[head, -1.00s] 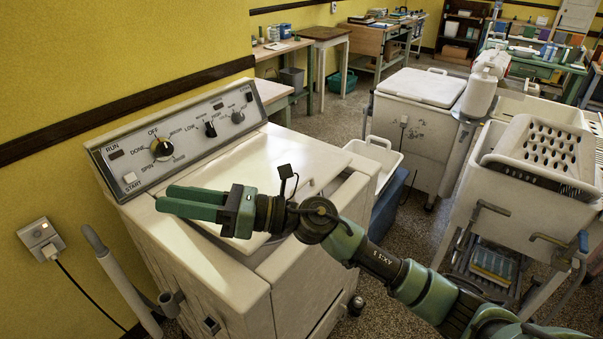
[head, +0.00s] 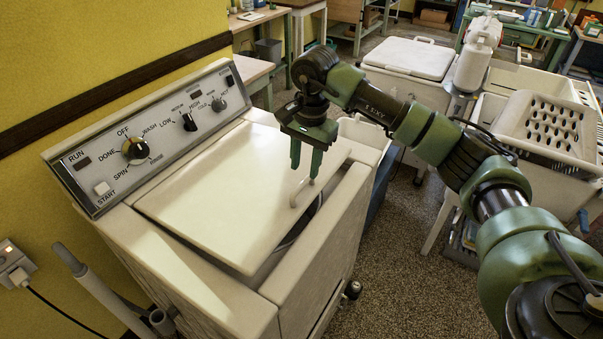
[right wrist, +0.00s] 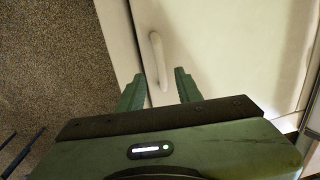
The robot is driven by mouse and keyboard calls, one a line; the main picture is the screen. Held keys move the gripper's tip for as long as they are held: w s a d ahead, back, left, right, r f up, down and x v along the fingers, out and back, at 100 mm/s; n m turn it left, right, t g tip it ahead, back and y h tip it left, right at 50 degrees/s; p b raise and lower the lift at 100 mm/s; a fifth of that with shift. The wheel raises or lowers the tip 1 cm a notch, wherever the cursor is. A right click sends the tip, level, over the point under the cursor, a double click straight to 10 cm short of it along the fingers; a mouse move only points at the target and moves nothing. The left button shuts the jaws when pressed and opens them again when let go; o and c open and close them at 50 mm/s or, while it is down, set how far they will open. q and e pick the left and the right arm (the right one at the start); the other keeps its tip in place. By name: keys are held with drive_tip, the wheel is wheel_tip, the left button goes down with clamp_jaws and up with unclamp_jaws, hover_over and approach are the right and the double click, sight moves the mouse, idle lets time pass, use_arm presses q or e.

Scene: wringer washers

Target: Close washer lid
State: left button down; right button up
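The cream washer (head: 210,310) stands by the yellow wall with its control panel at the back. Its lid (head: 215,195) lies nearly flat but slightly raised, with a dark gap into the tub (head: 302,226) along its right edge. The curved lid handle (head: 304,192) is at that edge. My right gripper (head: 306,165) points down just above the handle, with its two fingers apart. In the right wrist view, the handle (right wrist: 158,60) shows between and beyond the open fingers (right wrist: 159,86), seemingly untouched. My left gripper is not in view.
A second white-lidded washer (head: 412,57) and a white basin with a perforated board (head: 545,125) stand to the right. A grey hose (head: 95,282) stands at the washer's left front. Speckled floor (head: 400,260) is open at the right.

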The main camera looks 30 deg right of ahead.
sight(302, 183)
drive_tip(key=f, duration=0.3)
drive_tip(key=f+p, duration=0.1)
drive_tip(key=shift+w+a+f, duration=0.2)
drive_tip(key=shift+w+f, duration=0.05)
drive_tip(key=shift+f, duration=0.15)
clamp_jaws()
drive_tip(key=shift+r, duration=0.1)
idle(0.9)
